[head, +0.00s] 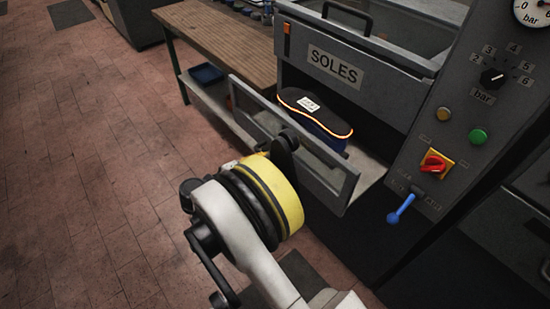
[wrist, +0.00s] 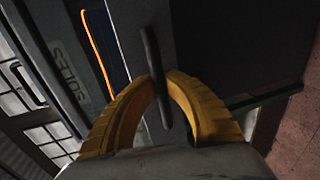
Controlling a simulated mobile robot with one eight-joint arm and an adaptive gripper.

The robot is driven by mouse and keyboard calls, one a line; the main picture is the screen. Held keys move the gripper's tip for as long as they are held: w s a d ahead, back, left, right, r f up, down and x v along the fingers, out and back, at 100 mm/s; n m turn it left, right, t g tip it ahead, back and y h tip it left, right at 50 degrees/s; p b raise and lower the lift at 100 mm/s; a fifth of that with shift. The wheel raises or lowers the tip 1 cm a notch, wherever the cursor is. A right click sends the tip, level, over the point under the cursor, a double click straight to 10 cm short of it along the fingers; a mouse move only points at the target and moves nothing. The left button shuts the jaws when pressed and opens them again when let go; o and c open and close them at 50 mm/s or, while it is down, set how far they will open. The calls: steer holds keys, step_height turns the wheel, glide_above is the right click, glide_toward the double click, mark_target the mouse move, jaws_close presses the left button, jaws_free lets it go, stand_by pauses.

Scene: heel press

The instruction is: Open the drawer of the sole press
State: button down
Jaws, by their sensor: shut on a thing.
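The sole press (head: 395,92) is a grey machine with a SOLES label (head: 332,66). Its drawer front (head: 325,172) stands out from the machine, leaving an open space behind it. A dark sole (head: 308,100) with an orange edge sits in that space on a blue piece. My gripper (wrist: 166,92) has its yellow fingers shut on the dark bar handle (wrist: 152,50) of the drawer, in the wrist view. In the head view my own wrist hides the fingers and most of the handle.
A control panel with a red and yellow switch (head: 435,163) and a blue lever (head: 401,208) is right of the drawer. A wooden bench (head: 215,40) with a blue tray (head: 207,74) below stands behind left. The tiled floor at left is clear.

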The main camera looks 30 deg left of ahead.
steer(key=c, duration=1.4)
jaws_free()
steer(key=v, duration=1.2)
